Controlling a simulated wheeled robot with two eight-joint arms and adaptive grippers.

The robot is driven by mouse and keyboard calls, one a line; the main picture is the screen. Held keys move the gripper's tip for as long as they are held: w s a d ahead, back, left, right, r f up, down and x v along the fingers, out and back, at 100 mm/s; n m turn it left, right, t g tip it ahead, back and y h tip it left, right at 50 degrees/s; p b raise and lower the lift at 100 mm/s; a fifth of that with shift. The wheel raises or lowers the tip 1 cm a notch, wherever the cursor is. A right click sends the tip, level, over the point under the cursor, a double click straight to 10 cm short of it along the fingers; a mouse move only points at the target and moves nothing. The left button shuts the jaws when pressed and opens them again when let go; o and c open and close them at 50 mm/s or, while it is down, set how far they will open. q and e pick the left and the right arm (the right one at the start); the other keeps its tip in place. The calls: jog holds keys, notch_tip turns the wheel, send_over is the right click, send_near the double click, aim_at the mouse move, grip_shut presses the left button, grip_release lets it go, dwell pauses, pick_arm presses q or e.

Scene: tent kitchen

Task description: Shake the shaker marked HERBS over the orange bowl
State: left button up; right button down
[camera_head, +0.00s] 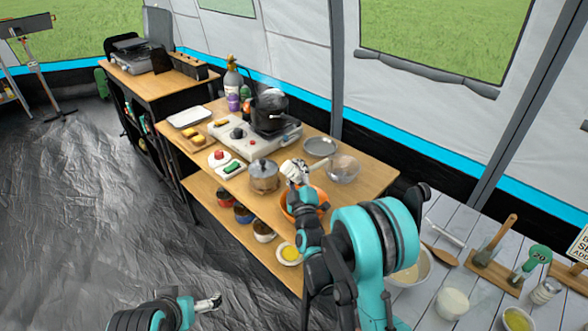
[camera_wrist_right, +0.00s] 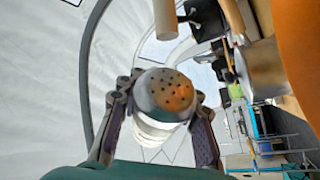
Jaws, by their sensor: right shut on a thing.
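The orange bowl (camera_head: 318,203) stands near the front right corner of the wooden table, partly hidden behind my right arm. It also fills the upper right edge of the right wrist view (camera_wrist_right: 298,45). My right gripper (camera_head: 297,173) is above the bowl, shut on a pale shaker. In the right wrist view the shaker's perforated metal cap (camera_wrist_right: 165,93) faces the camera between the two fingers, with an orange reflection on it. Its HERBS marking is not visible. My left gripper (camera_head: 208,303) is low at the bottom left, away from the table; its finger opening is unclear.
A lidded pot (camera_head: 264,176), a clear bowl (camera_head: 343,168) and a grey plate (camera_head: 320,147) stand near the orange bowl. A stove (camera_head: 255,140) with a dark pot is behind. Small bowls fill the lower shelf (camera_head: 213,189). A slatted table (camera_head: 470,290) is at right.

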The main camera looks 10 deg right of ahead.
jog(key=shift+r, duration=0.1)
notch_tip(320, 180, up, 4)
jog(key=p, duration=0.2)
jog(key=shift+r+p, duration=0.15)
jog(key=shift+p, duration=0.25)
notch_tip(320, 180, down, 5)
jog(key=b, duration=0.3)
jog(key=shift+w+r, duration=0.1)
jog(key=shift+r, duration=0.1)
